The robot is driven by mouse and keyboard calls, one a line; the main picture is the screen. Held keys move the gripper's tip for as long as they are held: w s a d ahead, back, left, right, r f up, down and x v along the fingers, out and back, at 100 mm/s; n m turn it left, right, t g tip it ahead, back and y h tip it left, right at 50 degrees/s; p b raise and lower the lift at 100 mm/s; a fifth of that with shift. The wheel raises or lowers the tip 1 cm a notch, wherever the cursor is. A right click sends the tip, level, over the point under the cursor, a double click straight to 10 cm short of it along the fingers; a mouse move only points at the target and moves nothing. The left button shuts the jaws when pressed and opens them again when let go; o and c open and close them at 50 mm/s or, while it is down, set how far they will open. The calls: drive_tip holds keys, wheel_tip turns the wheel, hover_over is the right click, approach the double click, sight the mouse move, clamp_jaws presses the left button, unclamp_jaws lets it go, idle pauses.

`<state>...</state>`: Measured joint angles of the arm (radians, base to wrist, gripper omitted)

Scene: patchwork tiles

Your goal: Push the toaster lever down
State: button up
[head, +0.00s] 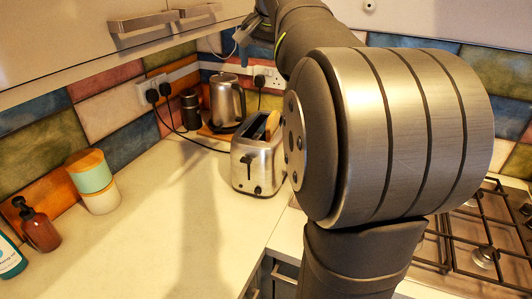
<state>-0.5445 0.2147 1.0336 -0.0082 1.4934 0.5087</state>
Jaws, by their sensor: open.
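A silver toaster (266,168) stands on the counter near the back corner, left of my arm's large joint, which is close to its right side. Its black lever (247,160) shows on the front face, towards the upper part of its slot. A dark knob sits low on that face. Brown bread (271,124) sticks up from the top slot. My gripper (242,48) is small in the picture, high at the top centre, above and behind the toaster and apart from it. It is open, with nothing seen in it.
A steel kettle (227,102) and a dark canister (190,109) stand behind the toaster, with black cords along the wall. Upper cabinets (90,35) overhang. A stacked canister (92,182) and bottles (38,225) are left; a gas hob (485,250) is right.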

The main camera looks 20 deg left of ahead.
sight(246, 160)
drive_tip(key=shift+c, duration=0.4)
drive_tip(key=shift+f, duration=0.15)
drive_tip(key=c, duration=0.4)
drive_tip(key=shift+g+h, duration=0.5)
drive_tip(key=shift+g, duration=0.3)
drive_tip(key=a+f, duration=0.1)
drive_tip(key=f, duration=0.2)
drive_tip(key=s+a+f, duration=0.1)
drive_tip(key=f, duration=0.2)
drive_tip(key=a+f, duration=0.1)
drive_tip(key=f, duration=0.2)
drive_tip(key=shift+s+a+f, duration=0.2)
drive_tip(key=shift+s+a, duration=0.05)
drive_tip(key=shift+a, duration=0.1)
drive_tip(key=c, duration=1.4)
drive_tip(key=shift+g+h, duration=0.6)
drive_tip(key=f, duration=0.2)
drive_tip(key=s+a+f, duration=0.1)
drive_tip(key=f, duration=0.1)
drive_tip(key=s+a+f, duration=0.1)
drive_tip(key=f, duration=0.2)
drive_tip(key=shift+s, duration=0.15)
clamp_jaws()
drive_tip(key=shift+f, duration=0.15)
drive_tip(key=shift+w+f, duration=0.2)
drive_tip(key=shift+f, duration=1.5)
drive_tip(key=shift+w+f, duration=0.15)
drive_tip(key=shift+f, duration=1.5)
